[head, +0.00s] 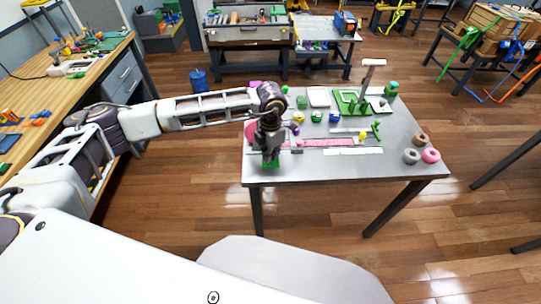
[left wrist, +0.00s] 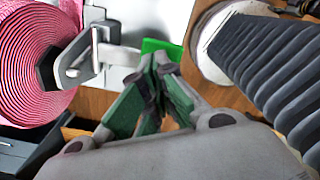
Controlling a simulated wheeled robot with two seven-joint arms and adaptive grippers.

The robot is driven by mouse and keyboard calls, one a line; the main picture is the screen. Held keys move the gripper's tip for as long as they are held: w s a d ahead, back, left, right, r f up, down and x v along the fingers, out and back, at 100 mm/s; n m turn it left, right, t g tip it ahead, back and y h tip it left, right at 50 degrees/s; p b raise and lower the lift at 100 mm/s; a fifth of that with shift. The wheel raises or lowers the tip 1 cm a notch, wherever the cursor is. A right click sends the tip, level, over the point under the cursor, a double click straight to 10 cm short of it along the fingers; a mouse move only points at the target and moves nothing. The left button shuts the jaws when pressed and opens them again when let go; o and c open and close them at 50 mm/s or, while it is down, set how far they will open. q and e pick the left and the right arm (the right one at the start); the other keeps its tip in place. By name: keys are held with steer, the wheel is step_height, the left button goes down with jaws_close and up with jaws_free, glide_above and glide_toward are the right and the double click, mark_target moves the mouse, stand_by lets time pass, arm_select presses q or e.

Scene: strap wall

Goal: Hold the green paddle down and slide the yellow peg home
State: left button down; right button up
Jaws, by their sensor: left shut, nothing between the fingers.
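My left gripper (head: 269,153) is over the front left part of the grey table, shut and empty. The green paddle (head: 270,164) shows just under its fingertips, near the table's front edge. In the left wrist view my shut left fingers (left wrist: 158,65) are beside or against the green paddle (left wrist: 172,48); I cannot tell whether they press on it. A small yellow piece (head: 362,136), which looks like the yellow peg, is right of the pink strap (head: 325,142). Its seating is too small to tell. My right gripper is not in view.
A pink strap roll (left wrist: 35,65) and a metal buckle (left wrist: 90,55) are left of my fingers. Several small parts and a green frame (head: 350,103) with a tall post are at the table's back. Grey, brown and pink rings (head: 431,155) lie at the right.

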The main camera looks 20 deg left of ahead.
mark_target(271, 163)
arm_select(q)
steer(key=shift+s+f+b, duration=0.1)
steer(key=shift+f+b, duration=1.6)
steer(key=shift+f, duration=0.4)
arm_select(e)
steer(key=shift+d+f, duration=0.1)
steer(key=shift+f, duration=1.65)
arm_select(q)
steer(key=shift+f+b, duration=0.15)
steer(key=shift+b, duration=0.2)
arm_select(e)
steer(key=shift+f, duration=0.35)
